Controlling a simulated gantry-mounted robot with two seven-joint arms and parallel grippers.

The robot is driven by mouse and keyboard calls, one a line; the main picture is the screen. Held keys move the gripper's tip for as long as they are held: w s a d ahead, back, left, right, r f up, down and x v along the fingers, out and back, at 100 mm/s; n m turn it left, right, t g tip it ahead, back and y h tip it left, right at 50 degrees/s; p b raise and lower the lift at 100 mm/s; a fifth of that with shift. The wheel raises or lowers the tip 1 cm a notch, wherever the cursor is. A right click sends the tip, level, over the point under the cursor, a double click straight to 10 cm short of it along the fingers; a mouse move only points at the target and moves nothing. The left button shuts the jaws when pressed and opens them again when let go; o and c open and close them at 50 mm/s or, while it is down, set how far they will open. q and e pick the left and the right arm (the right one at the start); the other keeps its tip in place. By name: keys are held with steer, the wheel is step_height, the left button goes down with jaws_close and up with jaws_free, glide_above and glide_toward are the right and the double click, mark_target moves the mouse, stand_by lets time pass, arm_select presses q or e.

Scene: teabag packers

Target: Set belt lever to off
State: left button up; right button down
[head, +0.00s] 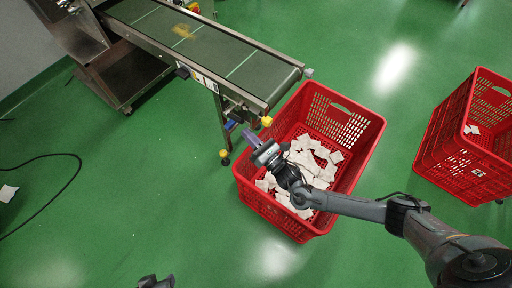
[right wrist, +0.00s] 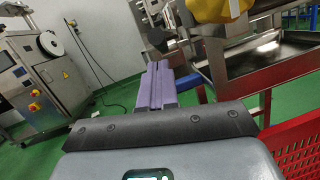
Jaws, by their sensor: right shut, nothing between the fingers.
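The conveyor belt (head: 215,50) runs from the upper left to an end above a red crate. A small dark control box (head: 183,72) sits on its near side rail; I cannot make out a lever position there. Under the belt end are dark fittings and a yellow knob (head: 266,121). In the right wrist view a dark round knob (right wrist: 157,39) and a yellow part (right wrist: 205,10) show beyond the fingers. My right gripper (head: 247,133) is close to the belt-end fittings, its purple fingers (right wrist: 155,85) shut and empty. A dark part (head: 155,282) at the bottom edge may be my left gripper.
A red crate (head: 345,190) holding several white teabags stands under my right arm. Another red crate (head: 450,135) stands at the right. A black cable (head: 65,157) lies on the left floor. A machine with a reel (right wrist: 40,75) shows in the right wrist view.

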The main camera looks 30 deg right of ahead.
mark_target(234, 117)
steer(key=shift+w+d+r, duration=0.1)
steer(key=shift+w+r, duration=0.25)
steer(key=shift+r, duration=0.4)
steer(key=shift+w, duration=0.1)
steer(key=r+p, duration=0.1)
steer(key=p, duration=0.1)
steer(key=r+p, duration=0.1)
steer(key=p, duration=0.1)
steer(key=shift+w+a+r+p, duration=0.2)
steer(key=shift+r+p, duration=0.15)
steer(key=shift+r, duration=0.05)
steer(key=shift+f, duration=0.1)
